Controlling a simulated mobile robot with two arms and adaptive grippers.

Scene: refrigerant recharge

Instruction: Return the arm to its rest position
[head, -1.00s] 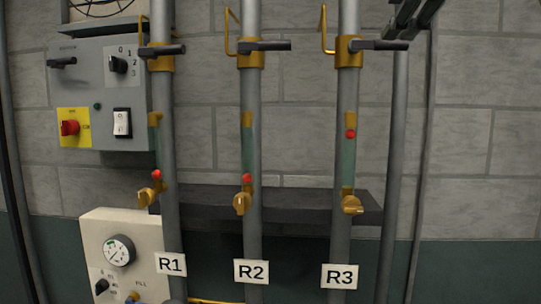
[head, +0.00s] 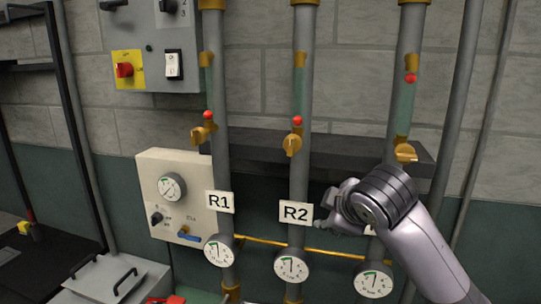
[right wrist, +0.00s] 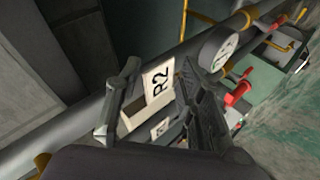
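My right arm (head: 425,245) comes in from the lower right of the head view. Its gripper (head: 326,212) is in front of the pipes, just right of the R2 label (head: 296,212). In the right wrist view the two fingers (right wrist: 160,68) stand apart and nothing is held between them. The R2 label (right wrist: 159,83) shows beyond the gap, and I cannot tell how far off it is. The arm hides the R3 label in the head view. My left gripper is not in view.
Three grey pipes carry gold valves (head: 292,143) and round gauges (head: 291,265). A cream box (head: 184,190) with a dial and a grey switch box (head: 190,72) hang left of them. A dark ledge (head: 345,158) runs behind. A black-topped bench (head: 30,265) stands lower left.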

